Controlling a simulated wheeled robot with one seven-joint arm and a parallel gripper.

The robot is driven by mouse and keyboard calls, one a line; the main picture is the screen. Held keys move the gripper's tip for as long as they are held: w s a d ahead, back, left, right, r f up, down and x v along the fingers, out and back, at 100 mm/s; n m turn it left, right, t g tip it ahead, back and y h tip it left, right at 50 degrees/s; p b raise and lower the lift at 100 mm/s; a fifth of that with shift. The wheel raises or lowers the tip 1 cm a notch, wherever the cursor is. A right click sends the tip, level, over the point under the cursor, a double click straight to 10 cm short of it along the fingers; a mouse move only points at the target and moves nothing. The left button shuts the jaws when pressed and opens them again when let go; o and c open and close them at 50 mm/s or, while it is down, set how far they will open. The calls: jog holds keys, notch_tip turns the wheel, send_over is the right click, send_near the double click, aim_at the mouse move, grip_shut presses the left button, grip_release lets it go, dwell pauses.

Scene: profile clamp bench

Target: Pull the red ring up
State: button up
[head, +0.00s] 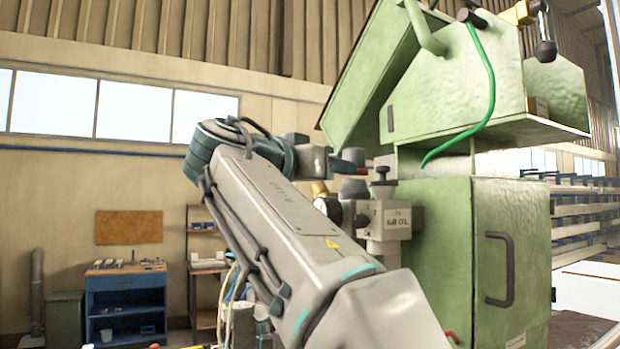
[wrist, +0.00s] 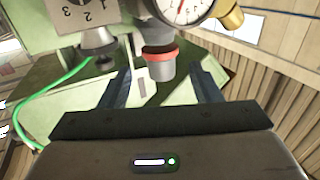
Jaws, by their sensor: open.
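The red ring (wrist: 161,53) sits around a short grey cylinder (wrist: 161,70) in the wrist view, just below a round dial gauge. My gripper (wrist: 160,78) is open, with one dark finger on each side of the cylinder in the picture. Both fingers look clear of the ring and cylinder; I cannot tell the depth between them. In the head view my gripper (head: 343,164) is small and partly hidden at the end of my arm, beside the green machine. A small red patch shows by it there, but I cannot tell whether it is the ring.
The dial gauge (wrist: 185,8), a brass fitting (wrist: 231,17), a dark knob (wrist: 98,42) and a numbered plate (wrist: 84,12) crowd around the ring. A green hose (wrist: 50,88) runs at the left. The green machine (head: 515,255) fills the right of the head view.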

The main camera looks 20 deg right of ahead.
jog(key=v, duration=0.5)
jog(key=shift+b, duration=0.3)
jog(key=shift+d, duration=0.15)
